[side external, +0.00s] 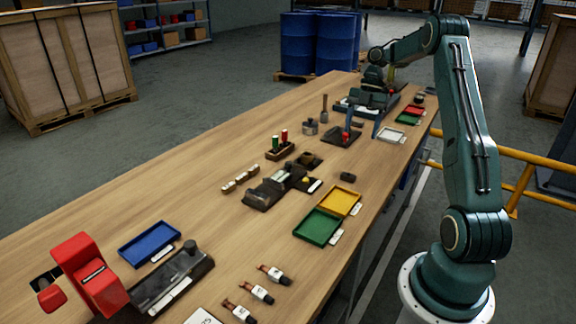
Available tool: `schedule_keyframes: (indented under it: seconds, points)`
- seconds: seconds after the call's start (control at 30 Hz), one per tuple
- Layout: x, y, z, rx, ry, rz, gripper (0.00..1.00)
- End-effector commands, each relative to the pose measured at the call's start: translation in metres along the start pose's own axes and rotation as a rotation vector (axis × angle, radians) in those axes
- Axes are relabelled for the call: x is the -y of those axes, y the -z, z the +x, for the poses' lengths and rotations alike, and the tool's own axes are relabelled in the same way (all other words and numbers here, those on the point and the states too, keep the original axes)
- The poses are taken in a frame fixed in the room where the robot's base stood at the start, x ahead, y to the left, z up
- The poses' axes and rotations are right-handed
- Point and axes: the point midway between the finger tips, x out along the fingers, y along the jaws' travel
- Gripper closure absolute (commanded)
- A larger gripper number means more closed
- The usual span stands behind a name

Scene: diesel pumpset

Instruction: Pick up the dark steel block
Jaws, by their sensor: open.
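A small dark block (348,177) lies alone on the wooden table, behind and right of the yellow tray; it looks like the dark steel block, though other dark parts are also on the table. My gripper (374,84) is at the far end of the table, well away from this block, over or beside a dark green machine. It is small and dark here, and its fingertips are hard to make out. I see nothing held in it.
Yellow (340,201), green (317,227) and blue (149,243) trays stand on the table (215,190). A dark fixture (266,193) sits left of the block. A red machine (88,275) is at the near left. Bare wood surrounds the block.

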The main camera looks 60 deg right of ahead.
Motion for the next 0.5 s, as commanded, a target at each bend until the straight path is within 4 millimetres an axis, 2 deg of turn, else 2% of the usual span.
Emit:
schedule_keyframes:
  seconds: [0.27, 0.5]
  points:
    - [-0.001, 0.001, 0.003, -0.002, 0.000, 0.001, 0.35]
    - [-0.002, 0.002, 0.014, -0.005, -0.003, 0.003, 0.35]
